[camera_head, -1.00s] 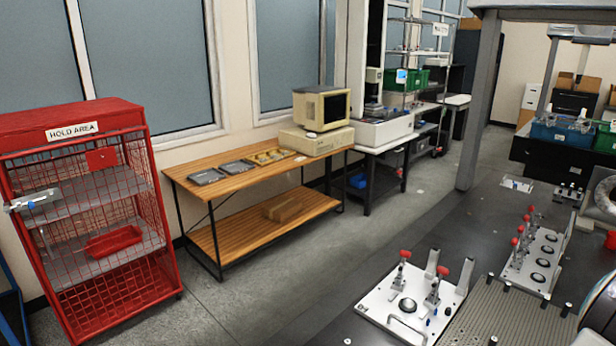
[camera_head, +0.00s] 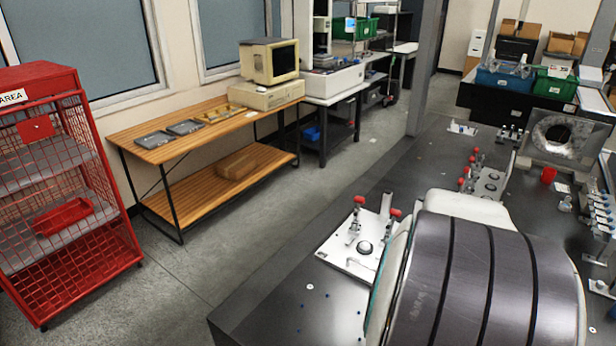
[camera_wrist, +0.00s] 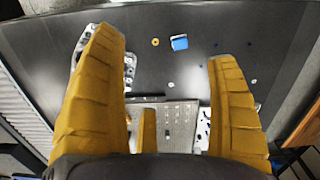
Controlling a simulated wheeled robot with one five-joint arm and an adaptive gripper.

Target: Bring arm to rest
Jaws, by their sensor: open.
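My gripper (camera_wrist: 165,48) shows in the wrist view as two ribbed yellow fingers spread wide apart. Nothing is held between them. A small blue object (camera_wrist: 179,43) and an orange ring (camera_wrist: 155,42) lie on the table past the fingertips. In the head view my arm's large dark, ribbed part fills the lower right over the dark table (camera_head: 270,310). My gripper's fingers do not show there.
A white fixture plate with red-tipped clamps (camera_head: 350,247) stands on the table close beside my arm. A red HOLD AREA cage (camera_head: 95,240) and a wooden bench (camera_head: 165,150) with a computer (camera_head: 270,62) stand to the left. Open floor (camera_head: 225,220) lies between bench and table.

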